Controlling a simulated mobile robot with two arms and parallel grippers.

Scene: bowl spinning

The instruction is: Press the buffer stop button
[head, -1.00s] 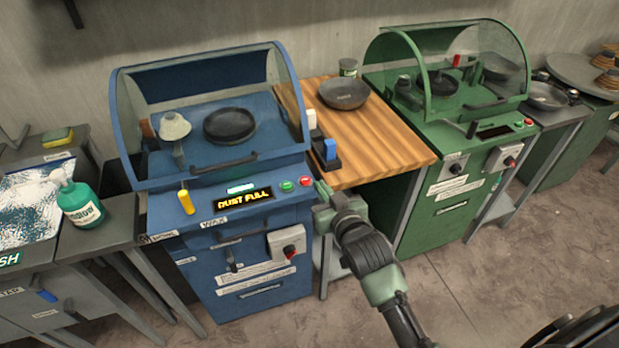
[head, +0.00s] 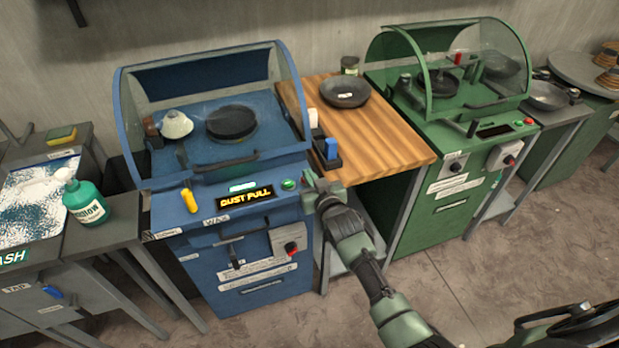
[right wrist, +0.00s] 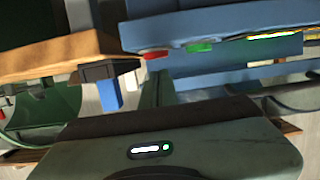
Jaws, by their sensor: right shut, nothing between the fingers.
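The blue buffing machine (head: 258,216) has a sloped front panel with a lit display (head: 245,196) reading "DUST FULL". A green button (head: 289,184) sits right of the display. The red button (right wrist: 152,54) shows in the right wrist view, beside the green one (right wrist: 200,47); in the head view my gripper hides it. My right gripper (head: 310,180) is shut and empty at the panel's right end. In the right wrist view its narrow fingers (right wrist: 158,82) point at the panel just by the red button. I cannot tell whether they touch it. My left gripper is not in view.
A wooden table (head: 395,150) with a dark bowl (head: 345,91) and a blue-and-black item (head: 328,153) stands close right of the panel. A green machine (head: 455,165) stands farther right. A red knob (head: 291,247) is lower on the blue front. A green bottle (head: 85,203) stands left.

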